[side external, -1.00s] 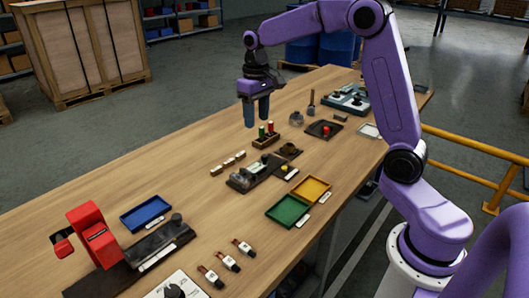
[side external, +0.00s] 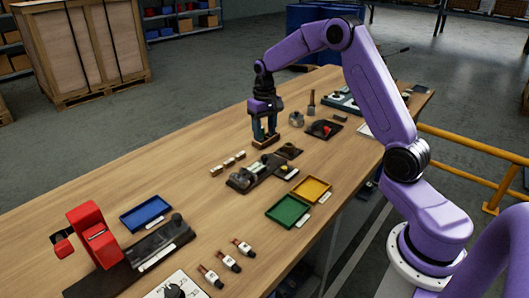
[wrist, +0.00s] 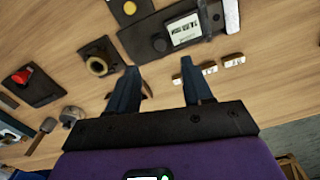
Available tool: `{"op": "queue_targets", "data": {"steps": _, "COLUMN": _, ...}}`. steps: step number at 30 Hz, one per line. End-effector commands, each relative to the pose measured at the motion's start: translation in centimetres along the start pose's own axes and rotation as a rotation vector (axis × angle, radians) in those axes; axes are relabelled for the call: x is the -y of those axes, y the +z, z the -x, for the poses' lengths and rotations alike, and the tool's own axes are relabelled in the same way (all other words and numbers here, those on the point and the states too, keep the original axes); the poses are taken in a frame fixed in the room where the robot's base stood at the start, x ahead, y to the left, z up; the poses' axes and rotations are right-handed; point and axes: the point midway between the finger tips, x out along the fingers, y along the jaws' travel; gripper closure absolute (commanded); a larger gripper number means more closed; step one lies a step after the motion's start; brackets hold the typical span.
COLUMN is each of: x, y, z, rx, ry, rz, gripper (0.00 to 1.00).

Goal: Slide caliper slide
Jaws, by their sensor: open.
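What looks like the caliper is a grey device (side external: 247,178) on a dark plate near the middle of the bench. In the wrist view it appears at the top as a dark body with a white lettered face (wrist: 185,29) beside a pale metal bar (wrist: 231,14). I cannot make out which part is its slide. My gripper (side external: 265,138) is open, pointing down, beyond the caliper and apart from it. Its fingers are low at the small wooden block (side external: 263,144), hiding most of it. In the wrist view the fingertips (wrist: 160,70) are spread with bare bench between them.
A dark plate with a round brass part (side external: 288,151) lies near my gripper. Several small pale blocks (side external: 228,163) sit left of the caliper. Green (side external: 288,210) and yellow (side external: 311,189) trays lie in front. A red-knobbed plate (side external: 324,129) is to the right.

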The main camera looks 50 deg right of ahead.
Motion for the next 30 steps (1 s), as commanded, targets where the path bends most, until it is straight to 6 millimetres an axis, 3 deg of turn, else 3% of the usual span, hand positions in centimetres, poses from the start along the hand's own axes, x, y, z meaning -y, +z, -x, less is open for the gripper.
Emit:
{"op": "queue_targets", "data": {"steps": 6, "x": 0.0, "y": 0.1, "z": -4.2, "rx": 0.005, "ry": 0.001, "rz": 0.0, "gripper": 0.5}}
{"op": "queue_targets", "data": {"steps": 12, "x": 0.0, "y": 0.0, "z": -7.1, "rx": 0.002, "ry": 0.0, "rz": 0.0, "gripper": 0.5}}
{"op": "queue_targets", "data": {"steps": 18, "x": 0.0, "y": 0.0, "z": -8.4, "rx": 0.0, "ry": 0.0, "rz": 0.0, "gripper": 0.5}}
{"op": "queue_targets", "data": {"steps": 27, "x": 0.0, "y": 0.0, "z": -8.6, "rx": 0.0, "ry": 0.0, "rz": 0.0, "gripper": 0.5}}
{"op": "queue_targets", "data": {"steps": 29, "x": 0.0, "y": 0.0, "z": -8.6, "rx": 0.0, "ry": 0.0, "rz": 0.0, "gripper": 0.66}}
{"op": "queue_targets", "data": {"steps": 30, "x": 0.0, "y": 0.0, "z": -8.6, "rx": 0.0, "ry": 0.0, "rz": 0.0, "gripper": 0.79}}
